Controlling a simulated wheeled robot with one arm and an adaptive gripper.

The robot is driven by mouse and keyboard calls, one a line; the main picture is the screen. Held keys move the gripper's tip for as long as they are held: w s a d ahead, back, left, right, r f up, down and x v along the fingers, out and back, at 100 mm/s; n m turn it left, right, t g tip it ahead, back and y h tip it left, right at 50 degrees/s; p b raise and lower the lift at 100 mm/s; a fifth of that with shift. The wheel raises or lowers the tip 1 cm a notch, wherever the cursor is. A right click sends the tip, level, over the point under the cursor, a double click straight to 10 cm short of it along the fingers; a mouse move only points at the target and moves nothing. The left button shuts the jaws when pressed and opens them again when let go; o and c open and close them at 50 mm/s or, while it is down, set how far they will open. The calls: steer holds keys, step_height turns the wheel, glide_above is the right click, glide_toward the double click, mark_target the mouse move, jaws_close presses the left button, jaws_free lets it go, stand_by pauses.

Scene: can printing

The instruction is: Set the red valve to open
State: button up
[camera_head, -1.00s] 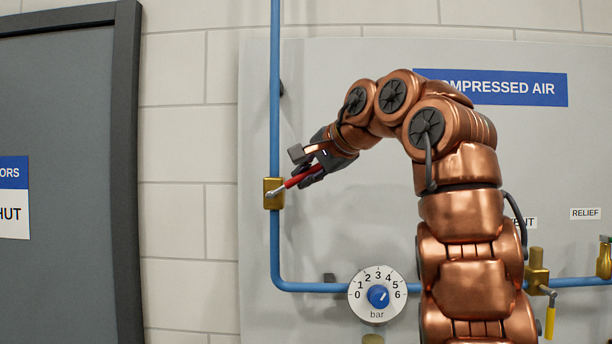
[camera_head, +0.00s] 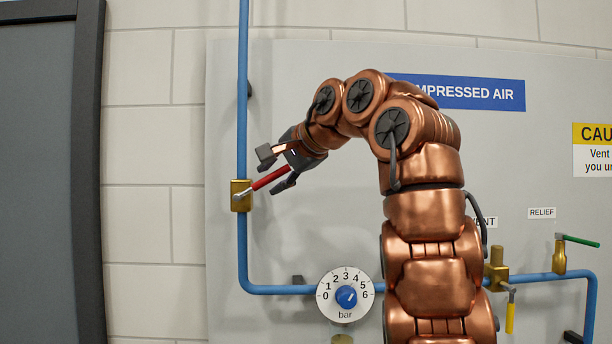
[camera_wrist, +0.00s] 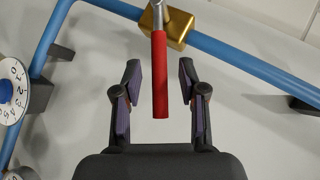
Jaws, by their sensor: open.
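The red valve handle (camera_head: 270,178) sticks out from a brass valve body (camera_head: 240,195) on the vertical blue pipe at the left of the panel. The handle slants up to the right, across the pipe's line. My gripper (camera_head: 278,172) is open, with its two fingers apart on either side of the handle. In the wrist view the red handle (camera_wrist: 160,80) lies midway between the fingers, with a visible gap on both sides. Its free end reaches between the fingertips (camera_wrist: 159,82). The brass body (camera_wrist: 178,28) is beyond the fingertips.
A dial gauge marked in bar (camera_head: 345,296) with a blue knob is below right. A yellow-handled valve (camera_head: 510,312) and a green-handled valve (camera_head: 580,240) are on the lower blue pipe at right. A dark door (camera_head: 40,180) is at far left. The panel around the handle is clear.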

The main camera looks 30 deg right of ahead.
steer(key=shift+s+d+r, duration=0.1)
steer(key=shift+s+d, duration=0.05)
steer(key=shift+s, duration=0.35)
steer(key=shift+s+d+r, duration=0.1)
steer(key=shift+s, duration=0.4)
steer(key=s, duration=1)
steer(key=shift+s+d, duration=0.2)
steer(key=shift+d, duration=0.25)
steer(key=shift+f, duration=0.1)
